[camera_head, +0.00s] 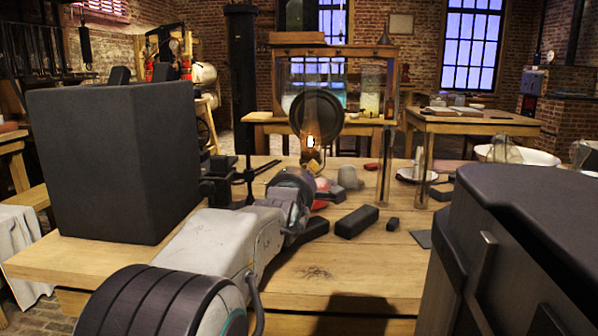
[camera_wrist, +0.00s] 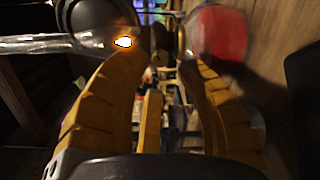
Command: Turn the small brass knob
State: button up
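An oil lamp with a lit flame stands on the wooden table in the head view, its glass chimney (camera_head: 311,128) in front of a round dark reflector (camera_head: 298,115). Its red reservoir (camera_wrist: 219,36) lies at the right of the sideways wrist view, with the chimney and flame at the left. Between them is the dark, brassy burner (camera_wrist: 165,38). A small brass knob (camera_wrist: 161,57) seems to stick out from it, dim and hard to make out. My gripper (camera_wrist: 162,67) has its two yellow fingers apart, tips close to the burner, one on each side of the knob. I see no contact.
A large dark box (camera_head: 115,160) stands at the left of the table (camera_head: 350,275). The table front is mostly clear.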

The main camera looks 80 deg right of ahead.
jog(key=shift+d, duration=2.3)
grip_shut()
